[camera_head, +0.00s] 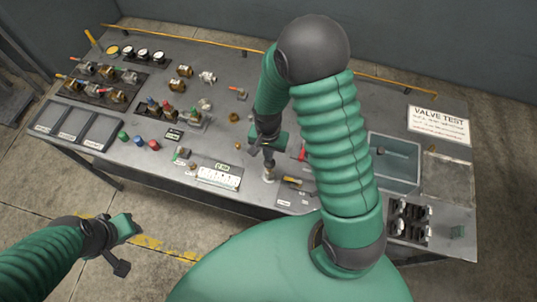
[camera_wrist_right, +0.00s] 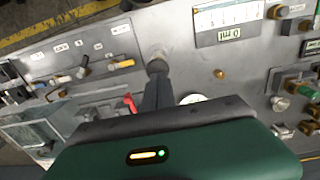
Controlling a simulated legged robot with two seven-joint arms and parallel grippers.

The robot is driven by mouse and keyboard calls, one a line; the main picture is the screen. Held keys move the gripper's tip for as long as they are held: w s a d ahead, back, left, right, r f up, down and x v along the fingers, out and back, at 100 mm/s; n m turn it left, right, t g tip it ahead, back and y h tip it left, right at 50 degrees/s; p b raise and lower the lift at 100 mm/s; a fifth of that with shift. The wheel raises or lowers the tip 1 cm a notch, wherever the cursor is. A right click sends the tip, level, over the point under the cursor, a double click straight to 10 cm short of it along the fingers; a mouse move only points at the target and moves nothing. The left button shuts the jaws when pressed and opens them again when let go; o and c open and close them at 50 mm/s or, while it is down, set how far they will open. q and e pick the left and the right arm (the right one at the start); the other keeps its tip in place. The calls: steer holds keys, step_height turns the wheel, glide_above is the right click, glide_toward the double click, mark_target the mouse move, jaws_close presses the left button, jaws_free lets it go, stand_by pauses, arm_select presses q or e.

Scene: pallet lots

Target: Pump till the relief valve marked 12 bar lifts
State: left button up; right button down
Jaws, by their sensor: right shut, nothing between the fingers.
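My right gripper (camera_head: 268,150) reaches down over the front middle of the grey valve bench. In the right wrist view its dark fingers (camera_wrist_right: 158,92) are together and empty, just beside a round grey knob or post (camera_wrist_right: 157,63). I cannot tell whether they touch it. The post also shows in the head view (camera_head: 269,173). Several brass valves with coloured handles stand in a dark rack (camera_head: 98,82) at the bench's left. No 12 bar marking is readable, so I cannot tell which is the relief valve. My left gripper (camera_head: 122,246) hangs in front of the bench; its finger gap is unclear.
A red lever (camera_wrist_right: 130,103) and a yellow-handled valve (camera_wrist_right: 121,64) sit near the post. A white scaled box (camera_head: 219,177) stands left of it. A sunken basin (camera_head: 394,165) and a VALVE TEST sign (camera_head: 438,124) are at the right. Loose fittings stand mid-bench.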

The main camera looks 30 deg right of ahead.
mark_target(269, 163)
step_height(269, 163, down, 2)
steer(key=shift+s+d+f, duration=0.1)
steer(key=shift+d+f, duration=0.05)
steer(key=shift+f, duration=0.05)
steer(key=shift+f, duration=0.15)
step_height(269, 163, down, 4)
steer(key=b, duration=0.2)
steer(key=shift+r+b, duration=0.2)
steer(key=shift+b, duration=0.1)
steer(key=shift+s+a+r, duration=0.15)
steer(key=shift+s+a, duration=0.15)
steer(key=shift+s, duration=0.05)
